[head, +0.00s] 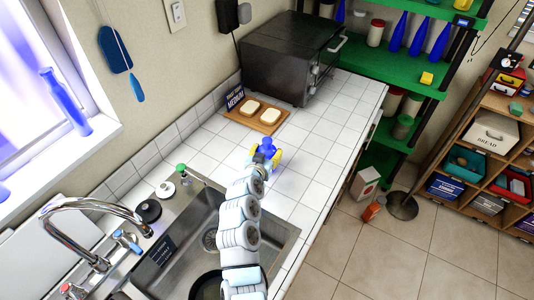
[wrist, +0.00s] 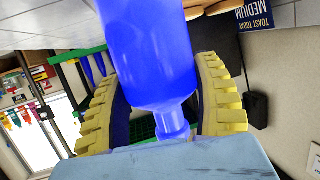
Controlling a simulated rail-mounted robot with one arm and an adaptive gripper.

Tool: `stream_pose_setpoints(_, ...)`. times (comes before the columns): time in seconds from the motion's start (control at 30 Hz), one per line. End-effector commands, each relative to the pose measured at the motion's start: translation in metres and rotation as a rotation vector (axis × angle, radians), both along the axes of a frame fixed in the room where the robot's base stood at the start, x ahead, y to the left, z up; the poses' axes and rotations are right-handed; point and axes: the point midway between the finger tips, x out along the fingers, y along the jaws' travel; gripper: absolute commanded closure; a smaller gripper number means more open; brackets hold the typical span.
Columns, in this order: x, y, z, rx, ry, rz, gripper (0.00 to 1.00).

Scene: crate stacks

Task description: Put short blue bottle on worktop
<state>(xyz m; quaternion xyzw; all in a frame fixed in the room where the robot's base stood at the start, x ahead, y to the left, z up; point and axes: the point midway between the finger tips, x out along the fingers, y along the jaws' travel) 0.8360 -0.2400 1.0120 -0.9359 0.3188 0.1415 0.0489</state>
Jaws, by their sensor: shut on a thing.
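The short blue bottle (head: 266,144) shows in the head view at the end of my arm, over the white tiled worktop (head: 325,140). In the wrist view the bottle (wrist: 150,55) is large, with its narrow neck towards my palm and its far end cut off by the top edge. My gripper (head: 264,158) is shut on it, with the yellow fingers (wrist: 165,95) on either side of the body. I cannot tell whether the bottle touches the tiles.
A wooden board (head: 257,115) with bread slices and a toast sign lies behind the bottle, near a dark oven (head: 290,55). The sink (head: 220,225) is at the front left. Green shelves (head: 380,65) with tall blue bottles stand at the right. Tiles right of the bottle are clear.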

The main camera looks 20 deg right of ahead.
Motion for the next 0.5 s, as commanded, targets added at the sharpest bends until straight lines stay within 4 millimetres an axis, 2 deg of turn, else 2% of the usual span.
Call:
stream_pose_setpoints(0.13, -0.0001, 0.0003, -0.0117, 0.001, 0.003, -0.001, 0.74)
stream_pose_setpoints(0.5, 0.0001, 0.0004, -0.0144, 0.0, 0.0, 0.0, 0.74)
